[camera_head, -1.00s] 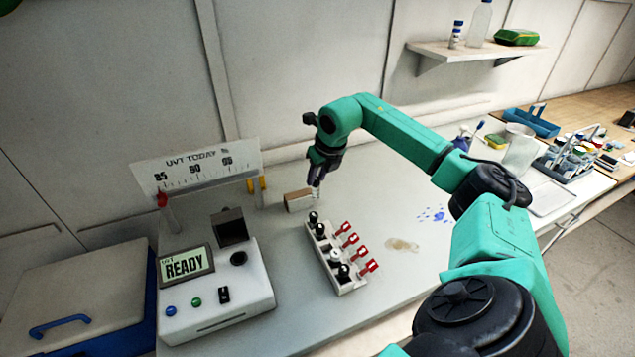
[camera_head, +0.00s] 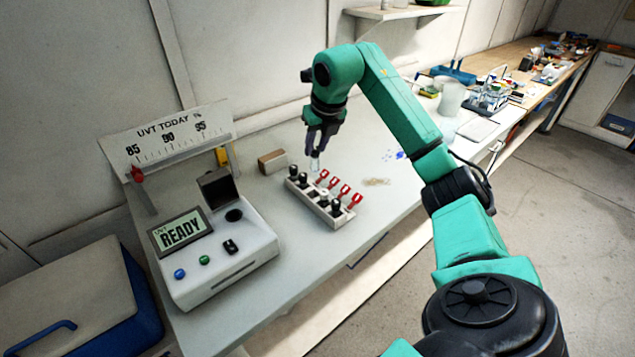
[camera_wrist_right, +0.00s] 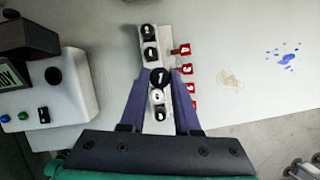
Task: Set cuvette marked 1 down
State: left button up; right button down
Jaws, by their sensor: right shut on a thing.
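My right gripper (camera_head: 316,150) points down, shut on a clear cuvette (camera_head: 315,164) above the cuvette rack. In the right wrist view, a dark cap with a light mark like a 1 (camera_wrist_right: 158,77) sits between the fingers of my right gripper (camera_wrist_right: 160,82). The pale rack (camera_head: 343,223) stands on the bench with dark and light capped cuvettes in it and red numbered tags along its right side. In the wrist view the rack (camera_wrist_right: 144,68) runs beneath the held cuvette, which hides part of it. My left gripper is not in view.
The UVT reader (camera_head: 225,262) shows READY, its small lid (camera_head: 217,188) raised, left of the rack. A small cardboard box (camera_head: 272,161) lies behind the rack. Blue spots (camera_head: 398,155) and a tan stain (camera_head: 376,182) mark the bench to the right.

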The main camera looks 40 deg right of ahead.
aim_at(313, 168)
jog(key=f, duration=0.3)
jog(key=a+f, duration=0.1)
jog(key=f, duration=0.2)
jog(key=shift+s+a, duration=0.15)
jog(key=f, duration=0.2)
jog(key=f+p, duration=0.1)
jog(key=f, duration=0.1)
jog(key=shift+d+f, duration=0.1)
jog(key=shift+d, duration=0.15)
jog(key=shift+a, duration=0.1)
jog(key=c, duration=1)
grip_release()
jog(key=shift+f, duration=0.1)
jog(key=shift+c, duration=0.2)
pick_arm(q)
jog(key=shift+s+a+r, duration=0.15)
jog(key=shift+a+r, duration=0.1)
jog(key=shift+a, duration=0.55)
pick_arm(e)
jog(key=o, duration=0.4)
